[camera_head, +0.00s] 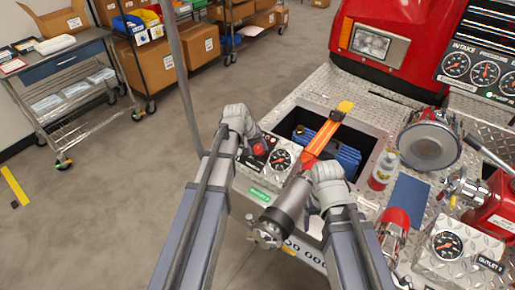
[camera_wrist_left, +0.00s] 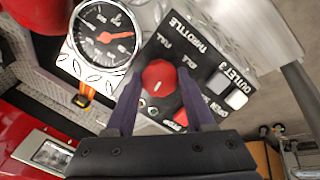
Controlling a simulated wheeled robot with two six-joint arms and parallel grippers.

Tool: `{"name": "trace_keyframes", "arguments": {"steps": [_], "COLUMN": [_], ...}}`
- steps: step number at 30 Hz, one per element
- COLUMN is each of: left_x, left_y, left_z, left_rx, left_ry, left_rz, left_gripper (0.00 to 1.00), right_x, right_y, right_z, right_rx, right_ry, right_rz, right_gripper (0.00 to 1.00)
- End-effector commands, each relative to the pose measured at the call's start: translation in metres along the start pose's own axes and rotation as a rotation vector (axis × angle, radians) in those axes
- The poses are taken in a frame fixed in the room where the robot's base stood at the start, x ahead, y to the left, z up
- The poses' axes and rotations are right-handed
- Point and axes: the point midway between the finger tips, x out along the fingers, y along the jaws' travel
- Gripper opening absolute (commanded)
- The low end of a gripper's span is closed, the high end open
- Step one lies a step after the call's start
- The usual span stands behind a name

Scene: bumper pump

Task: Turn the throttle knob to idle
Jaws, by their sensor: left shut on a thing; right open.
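The throttle knob is a round red knob (camera_wrist_left: 160,76) on a black panel (camera_wrist_left: 205,62) lettered THROTTLE, FULL and IDLE. In the head view the red knob (camera_head: 259,149) shows at the left end of the bumper. My left gripper (camera_wrist_left: 158,88) is shut on the knob, one dark finger on each side of it. I cannot tell for sure which way the knob points. My right gripper (camera_head: 312,182) is open, above the bumper near an orange strap, apart from the knob; its fingers are partly hidden.
A gauge (camera_head: 281,159) sits right beside the panel. A recess (camera_head: 292,122) holds a blue item (camera_head: 347,157). A large capped inlet (camera_head: 430,142) stands to the right.

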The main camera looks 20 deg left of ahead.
Motion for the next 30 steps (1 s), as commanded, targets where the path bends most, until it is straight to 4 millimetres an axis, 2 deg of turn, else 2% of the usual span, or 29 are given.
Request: {"name": "trace_keyframes", "arguments": {"steps": [30], "left_x": [0.001], "left_y": [-0.002], "left_z": [0.002], "left_rx": [-0.952], "left_ry": [-0.043], "left_rz": [0.140], "left_gripper": [0.00], "right_x": [0.015], "right_y": [-0.001], "right_z": [-0.001], "right_rx": [0.000], "right_ry": [0.000], "right_rz": [0.000], "right_gripper": [0.83]}}
